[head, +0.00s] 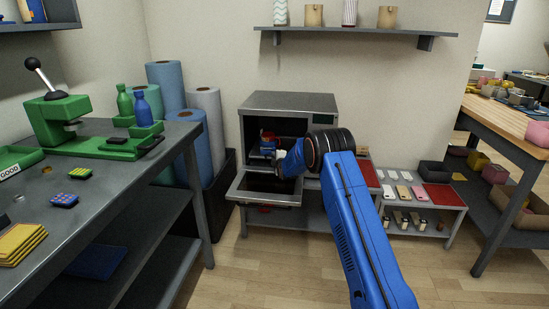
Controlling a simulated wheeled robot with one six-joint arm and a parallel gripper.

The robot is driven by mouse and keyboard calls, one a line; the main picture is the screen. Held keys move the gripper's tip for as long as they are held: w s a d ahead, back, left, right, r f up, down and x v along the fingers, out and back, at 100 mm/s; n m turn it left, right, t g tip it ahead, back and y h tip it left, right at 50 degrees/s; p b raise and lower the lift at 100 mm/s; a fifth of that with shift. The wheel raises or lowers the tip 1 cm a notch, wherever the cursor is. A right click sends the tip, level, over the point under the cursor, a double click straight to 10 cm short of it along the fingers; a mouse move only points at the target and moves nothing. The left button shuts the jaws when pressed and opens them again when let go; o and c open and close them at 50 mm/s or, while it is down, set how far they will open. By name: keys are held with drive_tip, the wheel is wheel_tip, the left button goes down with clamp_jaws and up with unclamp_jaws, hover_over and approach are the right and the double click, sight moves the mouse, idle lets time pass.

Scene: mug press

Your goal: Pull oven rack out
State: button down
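The grey oven (290,100) stands on a low metal bench in the middle of the head view. Its door (265,189) is folded down open at the front. Inside the dark opening, red and blue items (268,141) show. The oven rack cannot be made out clearly. My blue arm reaches in from the lower right, and my gripper (279,157) is at the oven opening, above the open door. Its fingers are small and partly hidden, so I cannot tell whether they are open, shut or touching the rack.
A workbench (120,140) with a green press (70,125) stands at left. Blue and grey rolls (206,115) in a dark bin are close to the oven's left side. A low table (430,193) with trays and small items is at right. The floor in front is clear.

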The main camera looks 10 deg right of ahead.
drive_tip(key=shift+s+a, duration=0.7)
drive_tip(key=shift+s, duration=1.5)
drive_tip(key=shift+s+a, duration=0.75)
drive_tip(key=shift+s, duration=1.4)
drive_tip(key=shift+s+a, duration=0.7)
drive_tip(key=shift+s, duration=1.5)
drive_tip(key=c, duration=1.8)
unclamp_jaws()
drive_tip(key=shift+c, duration=0.2)
drive_tip(key=v, duration=1.7)
drive_tip(key=shift+s, duration=0.2)
